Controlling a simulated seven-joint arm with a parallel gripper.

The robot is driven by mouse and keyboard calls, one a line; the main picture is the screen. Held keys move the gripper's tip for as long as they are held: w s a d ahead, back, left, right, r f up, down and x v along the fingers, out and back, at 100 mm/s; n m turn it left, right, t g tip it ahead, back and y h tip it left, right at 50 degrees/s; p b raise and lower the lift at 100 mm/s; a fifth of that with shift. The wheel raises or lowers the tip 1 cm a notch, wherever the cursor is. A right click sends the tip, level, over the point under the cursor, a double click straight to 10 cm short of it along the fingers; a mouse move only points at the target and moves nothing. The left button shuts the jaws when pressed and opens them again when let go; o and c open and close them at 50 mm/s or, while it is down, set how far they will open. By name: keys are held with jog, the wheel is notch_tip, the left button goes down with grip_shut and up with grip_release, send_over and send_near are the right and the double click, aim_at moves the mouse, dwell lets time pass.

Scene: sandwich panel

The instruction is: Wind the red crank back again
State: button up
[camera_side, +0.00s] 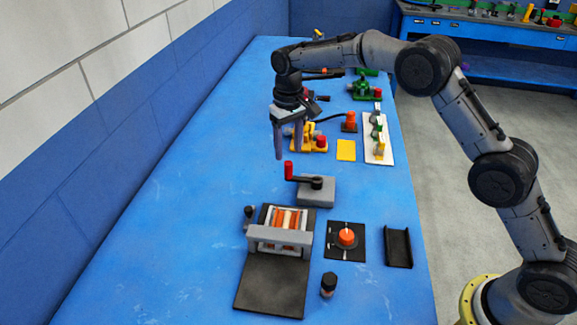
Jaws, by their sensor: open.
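The red crank (289,171) has an upright red handle at the left end of a dark arm. The arm turns on a black hub on a grey block (318,194) near the middle of the blue table. My gripper (288,153) points down above and a little left of the red handle as seen here. Its fingers are apart and empty. It does not appear to touch the handle, though the depth between them is hard to tell.
A roller press (283,240) with a dark plate stands in front of the crank. An orange knob (346,237), a black channel (398,247) and a small dark bottle (328,285) are to its right. Yellow and green devices stand behind. The table's left side is clear.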

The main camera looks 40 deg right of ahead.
aim_at(289, 162)
notch_tip(289, 162, down, 7)
jog(key=shift+r, duration=0.15)
grip_shut()
dwell(0.5)
dwell(1.0)
